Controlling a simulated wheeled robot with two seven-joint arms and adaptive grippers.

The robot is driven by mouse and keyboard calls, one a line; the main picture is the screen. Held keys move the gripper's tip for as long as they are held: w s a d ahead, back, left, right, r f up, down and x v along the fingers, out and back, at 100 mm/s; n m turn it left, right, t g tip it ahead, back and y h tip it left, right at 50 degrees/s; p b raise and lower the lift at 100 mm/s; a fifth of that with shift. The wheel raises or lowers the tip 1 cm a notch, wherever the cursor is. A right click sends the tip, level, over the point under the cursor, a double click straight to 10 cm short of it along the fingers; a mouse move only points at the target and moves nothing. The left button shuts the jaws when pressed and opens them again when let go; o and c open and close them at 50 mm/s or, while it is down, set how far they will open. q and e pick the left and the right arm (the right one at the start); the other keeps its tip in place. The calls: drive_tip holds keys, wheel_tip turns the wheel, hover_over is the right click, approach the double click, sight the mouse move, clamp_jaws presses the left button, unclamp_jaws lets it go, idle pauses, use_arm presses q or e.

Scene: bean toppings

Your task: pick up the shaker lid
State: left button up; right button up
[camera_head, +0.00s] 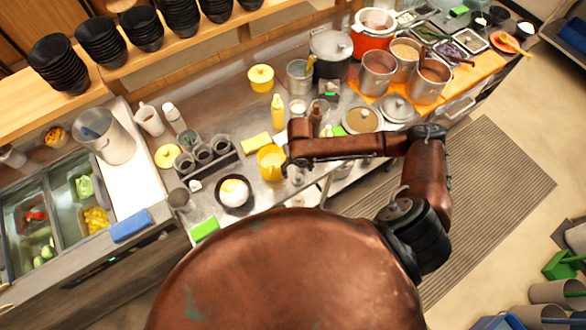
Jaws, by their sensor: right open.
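My right arm comes in from the right and reaches left over the steel counter (252,198). My right gripper (296,172) points down at the arm's end, just right of a yellow cup (270,163). It is open; its fingers are small and partly hidden by the wrist. I cannot clearly make out the shaker lid. A small white piece (195,186) lies beside a dark jar (180,200), and small pale things sit close to the gripper, too small to identify. My left gripper is not in view.
A dark bowl with white contents (234,192) stands left of the yellow cup. A yellow bottle (277,110), a yellow sponge (256,143) and a rack of cups (207,160) are nearby. Pots (378,73) crowd the right. Stacked black bowls (58,63) line the shelf.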

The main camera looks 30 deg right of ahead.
sight(298, 176)
drive_tip(key=shift+d+f, duration=0.1)
drive_tip(key=shift+f, duration=0.35)
wheel_tip(298, 176, down, 3)
drive_tip(key=shift+d+f+p, duration=0.1)
drive_tip(key=shift+f+p, duration=0.05)
drive_tip(key=shift+p, duration=0.4)
drive_tip(key=shift+w+d+f, duration=0.1)
drive_tip(key=shift+w+f, duration=0.05)
drive_tip(key=shift+f, duration=0.5)
drive_tip(key=shift+w+f, duration=0.15)
drive_tip(key=shift+f, duration=0.45)
drive_tip(key=shift+s+f, duration=0.15)
drive_tip(key=shift+f, duration=0.2)
drive_tip(key=c, duration=0.6)
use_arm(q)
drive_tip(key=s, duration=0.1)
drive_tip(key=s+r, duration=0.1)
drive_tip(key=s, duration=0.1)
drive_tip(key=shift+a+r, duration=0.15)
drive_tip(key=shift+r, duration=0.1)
use_arm(e)
drive_tip(key=shift+c, duration=1.3)
